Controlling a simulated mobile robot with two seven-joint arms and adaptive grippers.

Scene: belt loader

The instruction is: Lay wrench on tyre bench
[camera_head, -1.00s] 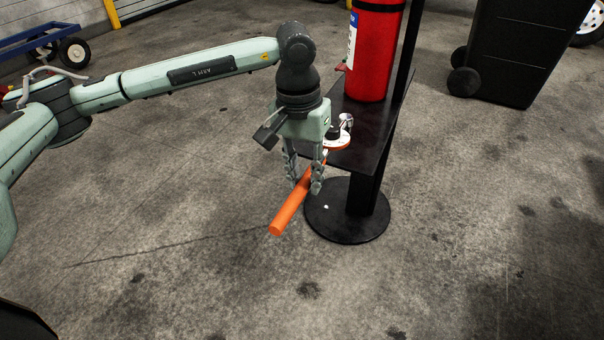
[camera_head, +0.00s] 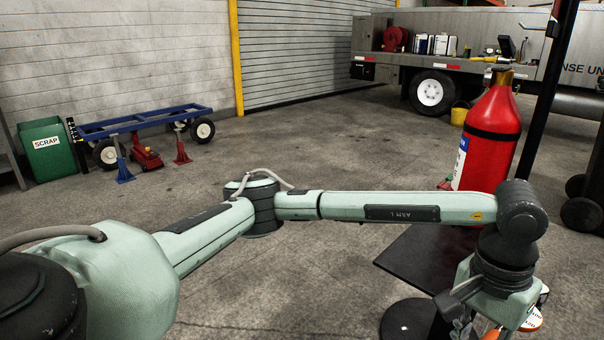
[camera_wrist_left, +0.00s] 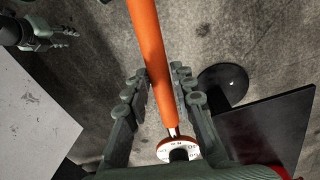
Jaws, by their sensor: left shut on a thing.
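The wrench has a long orange handle (camera_wrist_left: 153,55) and a round white-and-orange head (camera_wrist_left: 178,149), seen in the left wrist view. In the head view only bits of its handle (camera_head: 491,334) and head (camera_head: 532,319) show at the lower right. My left gripper (camera_wrist_left: 160,80) is shut on the handle, which lies between its fingers; in the head view the gripper (camera_head: 472,330) is cut off by the bottom edge. My right gripper (camera_wrist_left: 66,39) shows small at the upper left of the wrist view, its opening unclear. I cannot identify the tyre bench for sure.
A black stand with a shelf (camera_head: 432,258) and a red extinguisher (camera_head: 489,140) is close beside my left gripper. A blue cart (camera_head: 140,122), red jack (camera_head: 146,158) and green scrap bin (camera_head: 47,150) stand far left. A pale flat surface (camera_wrist_left: 28,120) shows in the wrist view. Mid-floor is clear.

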